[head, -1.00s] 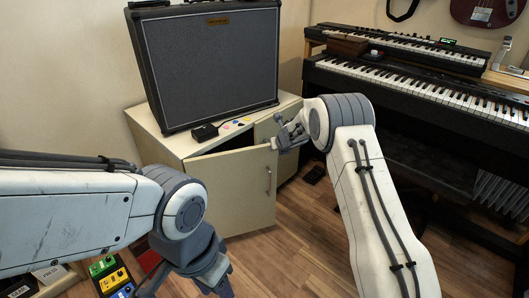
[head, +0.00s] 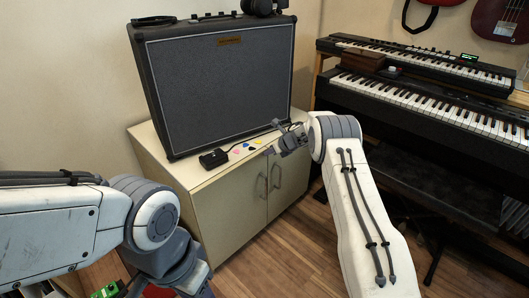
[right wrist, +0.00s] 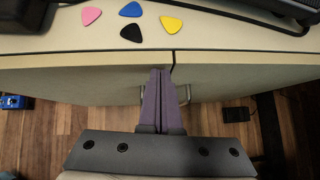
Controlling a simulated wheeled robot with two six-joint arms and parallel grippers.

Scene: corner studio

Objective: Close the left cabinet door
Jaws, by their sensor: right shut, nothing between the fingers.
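The left cabinet door (head: 230,212) is a pale beige panel with a metal handle near its right edge. In the head view it looks flush, or nearly flush, with the cabinet front. It also shows in the right wrist view (right wrist: 75,80). The right cabinet door (head: 290,182) beside it is shut. My right gripper (head: 272,150) is shut and empty. In the right wrist view its fingertips (right wrist: 158,74) are at the left door's upper edge, just left of the seam; contact is likely but not certain. My left gripper is at the bottom edge of the head view, its fingers hidden.
A large amplifier (head: 225,85) stands on the cabinet, with a small black box (head: 214,158) and several coloured picks in front. Keyboards (head: 420,100) stand at the right. Wooden floor (head: 290,255) lies clear before the cabinet.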

